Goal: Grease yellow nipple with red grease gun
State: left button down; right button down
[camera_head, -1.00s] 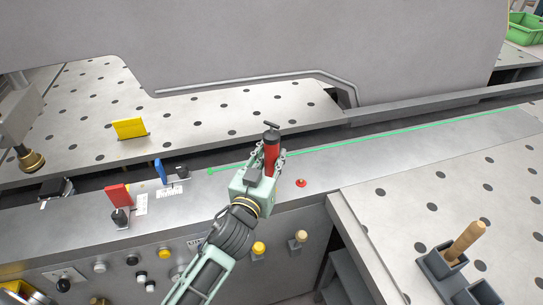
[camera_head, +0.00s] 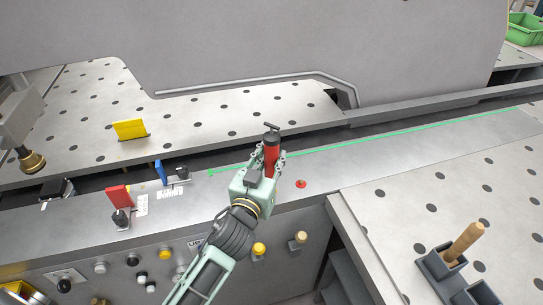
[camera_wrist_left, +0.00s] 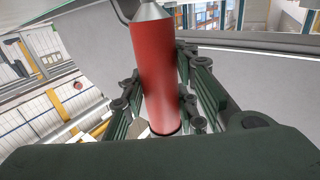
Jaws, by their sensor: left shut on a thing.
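My left gripper (camera_head: 270,165) is shut on the red grease gun (camera_head: 272,158), a red cylinder with a dark cap and T-handle at its upper end. It is held nearly upright over the machine's front ledge. In the left wrist view the red barrel (camera_wrist_left: 158,70) stands between the fingers, with a grey cone at the top edge. Yellow round fittings sit on the front panel, one (camera_head: 259,249) below the gripper and one (camera_head: 165,253) farther left. I cannot tell which yellow part is the nipple. My right gripper is not in view.
Yellow (camera_head: 129,129), blue (camera_head: 160,172) and red (camera_head: 118,197) plates stand at the left. A red round part (camera_head: 301,184) lies on the ledge right of the gripper. A grey holder (camera_head: 440,268) with a wooden handle (camera_head: 466,243) stands on the right table.

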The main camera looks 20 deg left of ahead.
aim_at(269, 143)
pick_arm(q)
jog(key=shift+r+p, duration=2.7)
jog(key=shift+r, duration=0.75)
